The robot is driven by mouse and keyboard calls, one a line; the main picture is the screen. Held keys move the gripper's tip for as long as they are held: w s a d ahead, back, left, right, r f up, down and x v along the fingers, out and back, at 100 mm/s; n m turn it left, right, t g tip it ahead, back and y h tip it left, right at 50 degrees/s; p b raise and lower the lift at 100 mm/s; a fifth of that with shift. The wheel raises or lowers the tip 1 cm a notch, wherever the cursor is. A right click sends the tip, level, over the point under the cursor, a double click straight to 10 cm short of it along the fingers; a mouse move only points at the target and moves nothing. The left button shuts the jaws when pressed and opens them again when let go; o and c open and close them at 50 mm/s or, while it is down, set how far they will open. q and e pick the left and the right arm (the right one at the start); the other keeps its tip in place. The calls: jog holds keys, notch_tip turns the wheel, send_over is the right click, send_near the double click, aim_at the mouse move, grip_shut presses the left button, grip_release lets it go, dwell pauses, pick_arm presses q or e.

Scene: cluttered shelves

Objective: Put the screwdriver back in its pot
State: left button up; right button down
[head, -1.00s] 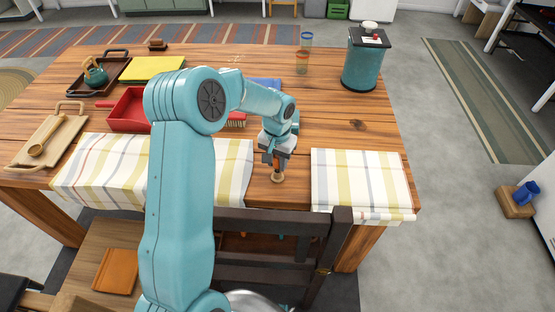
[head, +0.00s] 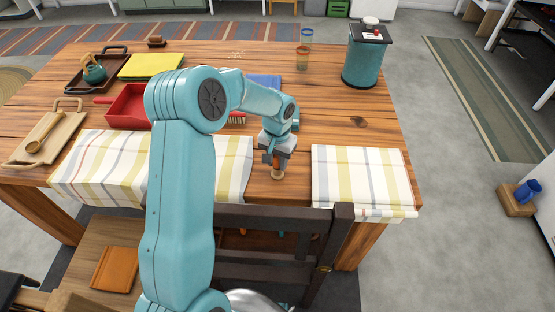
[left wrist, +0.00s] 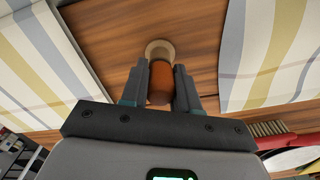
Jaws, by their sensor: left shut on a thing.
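My left gripper (head: 277,163) points down over the bare strip of table between two checked cloths. It is shut on a short orange-brown piece (left wrist: 161,82) with a pale round end. The fingers sit on either side of it in the left wrist view, and the pale end points away from the camera. In the head view that end is at or just above the wood; I cannot tell which. I cannot tell whether this piece is the screwdriver. A small teal pot (head: 95,74) with something wooden at its top stands in the dark tray at the left.
Checked cloths lie left (head: 105,165) and right (head: 362,180) of the gripper. A red tray (head: 127,107), a brush (head: 237,119), a yellow mat (head: 150,66), a glass (head: 302,58) and a teal canister (head: 363,62) stand further back. A dark chair (head: 270,230) is at the front edge.

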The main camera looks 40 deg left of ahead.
pick_arm(q)
jog(key=shift+f, duration=0.15)
dwell(0.4)
jog(key=o, duration=1.1)
notch_tip(320, 180, up, 16)
jog(key=shift+s, duration=0.15)
